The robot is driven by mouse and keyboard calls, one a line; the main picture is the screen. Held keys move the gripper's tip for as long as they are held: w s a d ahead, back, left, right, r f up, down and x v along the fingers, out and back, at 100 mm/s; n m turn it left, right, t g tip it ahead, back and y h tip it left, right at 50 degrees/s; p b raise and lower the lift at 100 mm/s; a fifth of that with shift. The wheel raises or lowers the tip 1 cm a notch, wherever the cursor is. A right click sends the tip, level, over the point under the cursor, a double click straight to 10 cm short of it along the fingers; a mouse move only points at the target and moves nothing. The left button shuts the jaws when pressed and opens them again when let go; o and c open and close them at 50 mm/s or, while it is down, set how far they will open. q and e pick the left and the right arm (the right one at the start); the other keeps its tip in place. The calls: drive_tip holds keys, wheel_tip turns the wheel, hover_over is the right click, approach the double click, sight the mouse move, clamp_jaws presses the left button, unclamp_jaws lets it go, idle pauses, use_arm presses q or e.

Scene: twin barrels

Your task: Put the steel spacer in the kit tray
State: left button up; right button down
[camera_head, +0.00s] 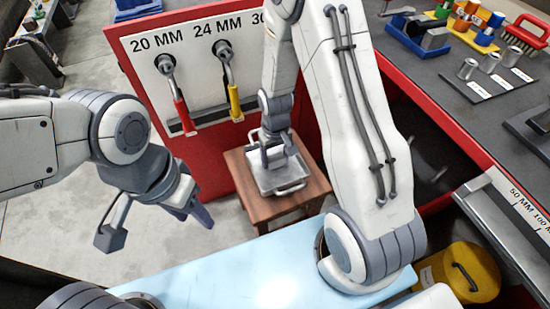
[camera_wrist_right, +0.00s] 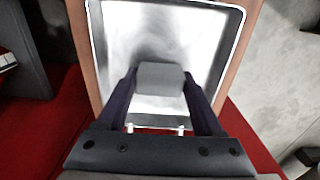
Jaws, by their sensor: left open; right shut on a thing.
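The kit tray (camera_head: 272,181) is a shallow silver tray with handles, resting on a small wooden stool. In the right wrist view the tray (camera_wrist_right: 118,40) fills the space beyond the fingers. My right gripper (camera_head: 277,158) reaches down over the tray and is shut on the steel spacer (camera_wrist_right: 160,76), a short grey piece between the fingertips. The spacer is over the tray's inside; I cannot tell whether it touches the floor. In the head view the gripper hides it. My left gripper (camera_head: 192,212) is open and empty, left of the stool, pointing down over the floor.
The wooden stool (camera_head: 268,208) stands against a red cabinet with hanging wrenches (camera_head: 228,82). Several metal cylinders (camera_head: 490,62) stand by labels on the dark bench at right. A yellow bin (camera_head: 462,272) is lower right. A pale blue surface (camera_head: 250,275) lies in front.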

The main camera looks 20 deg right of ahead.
sight(275, 158)
drive_tip(key=shift+f, duration=0.1)
drive_tip(key=shift+c, duration=0.2)
unclamp_jaws()
wheel_tip(275, 158, up, 11)
drive_tip(key=p, duration=0.5)
drive_tip(key=s+a+r+n, duration=0.3)
drive_tip(key=s+a+r, duration=0.5)
drive_tip(key=a+r, duration=0.15)
drive_tip(key=s+a+r+n, duration=0.1)
drive_tip(key=s+r+n, duration=0.1)
drive_tip(key=s, duration=0.4)
drive_tip(key=s+a+r+n+y, duration=0.1)
drive_tip(key=s+a+r, duration=0.1)
drive_tip(key=s+r, duration=0.2)
drive_tip(key=shift+s+r+n, duration=0.15)
drive_tip(key=shift+s+n, duration=0.25)
drive_tip(key=shift+s, duration=0.55)
drive_tip(key=shift+a, duration=0.1)
wheel_tip(275, 158, up, 29)
drive_tip(key=p, duration=2.9)
